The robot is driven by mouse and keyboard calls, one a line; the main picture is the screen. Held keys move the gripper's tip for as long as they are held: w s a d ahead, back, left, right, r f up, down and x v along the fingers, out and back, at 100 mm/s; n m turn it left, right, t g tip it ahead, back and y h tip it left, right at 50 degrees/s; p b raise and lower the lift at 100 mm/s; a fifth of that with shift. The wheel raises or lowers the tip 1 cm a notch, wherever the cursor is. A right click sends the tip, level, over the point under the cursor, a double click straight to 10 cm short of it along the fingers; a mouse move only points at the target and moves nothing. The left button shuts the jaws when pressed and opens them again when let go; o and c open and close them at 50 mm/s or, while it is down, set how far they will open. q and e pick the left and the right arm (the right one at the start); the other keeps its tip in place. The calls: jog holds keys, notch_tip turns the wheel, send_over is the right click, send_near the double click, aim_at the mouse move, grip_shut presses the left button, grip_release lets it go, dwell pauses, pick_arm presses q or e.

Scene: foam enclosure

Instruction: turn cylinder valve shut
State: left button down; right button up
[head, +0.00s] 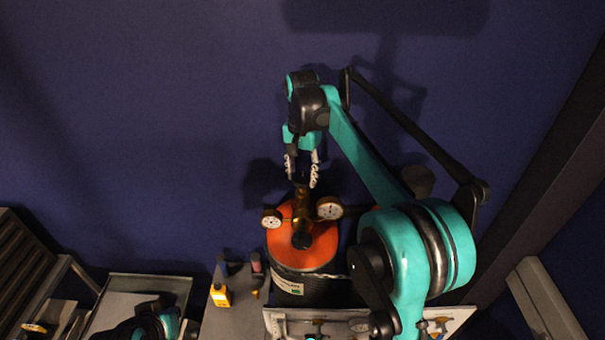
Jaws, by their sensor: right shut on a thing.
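The gas cylinder (285,255) stands upright near the bottom middle, with an orange shoulder and a dark body bearing a label. A brass valve and regulator (301,212) rise from its top, with a round gauge on each side, the left gauge (271,219) and the right gauge (329,209). My right gripper (301,180) reaches in from above, its pale fingers shut on the dark valve knob (301,181) at the far end of the brass body. The fingers partly hide the knob. At the bottom left a piece of my left arm shows; its gripper cannot be made out.
A grey surface left of the cylinder holds a yellow bottle (220,294) and some small tools. A shallow grey tray (150,284) lies further left, beside a slatted rack (28,262). A pale board (283,322) with fittings stands in front of the cylinder. A dark blue wall (150,130) fills the back.

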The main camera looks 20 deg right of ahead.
aim_at(303, 178)
jog(key=o, duration=1.2)
jog(key=shift+c, duration=0.2)
jog(key=shift+r, duration=0.1)
notch_tip(303, 178, up, 12)
